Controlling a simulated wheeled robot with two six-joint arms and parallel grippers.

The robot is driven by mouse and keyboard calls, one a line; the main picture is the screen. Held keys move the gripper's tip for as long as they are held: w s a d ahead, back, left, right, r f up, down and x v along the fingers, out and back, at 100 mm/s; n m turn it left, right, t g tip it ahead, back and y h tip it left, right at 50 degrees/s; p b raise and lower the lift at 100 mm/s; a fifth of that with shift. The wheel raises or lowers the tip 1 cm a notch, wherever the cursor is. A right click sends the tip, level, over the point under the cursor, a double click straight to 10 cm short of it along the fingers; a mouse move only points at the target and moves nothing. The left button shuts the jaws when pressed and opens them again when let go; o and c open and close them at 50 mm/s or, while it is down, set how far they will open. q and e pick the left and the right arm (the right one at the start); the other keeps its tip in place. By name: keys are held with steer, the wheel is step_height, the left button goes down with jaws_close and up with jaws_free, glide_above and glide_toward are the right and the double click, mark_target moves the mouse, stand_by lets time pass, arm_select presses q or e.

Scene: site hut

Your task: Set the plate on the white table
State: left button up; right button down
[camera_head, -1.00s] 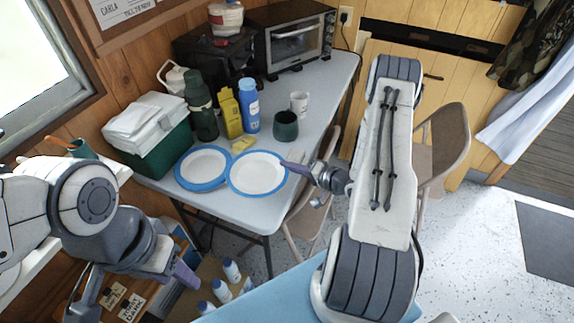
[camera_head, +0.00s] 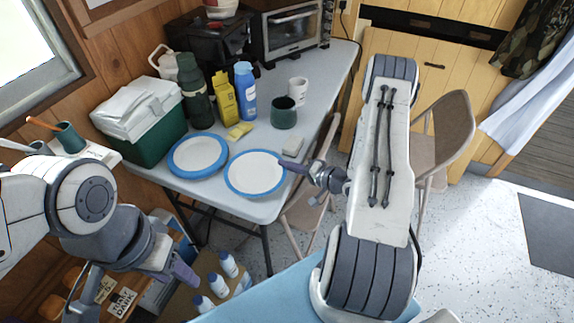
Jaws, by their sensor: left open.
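A white plate with a blue rim (camera_head: 255,173) is held by my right gripper (camera_head: 288,166), which is shut on its right edge. The plate shows in front of the near edge of the white table (camera_head: 232,207); I cannot tell whether it touches the top. A similar blue-rimmed plate (camera_head: 197,154) lies on the table just left of it. My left gripper (camera_head: 135,298) is open and empty, low at the left, below the table's level.
A green cooler (camera_head: 150,140), flask (camera_head: 194,95), yellow box (camera_head: 223,98), blue bottle (camera_head: 245,92), dark green cup (camera_head: 284,112) and white mug (camera_head: 298,91) stand on the table. Folding chairs (camera_head: 450,135) are at right. White bottles (camera_head: 219,285) stand low in front.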

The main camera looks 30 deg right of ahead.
steer(key=shift+s+f+b, duration=0.1)
steer(key=shift+f+b, duration=0.55)
steer(key=shift+f, duration=0.3)
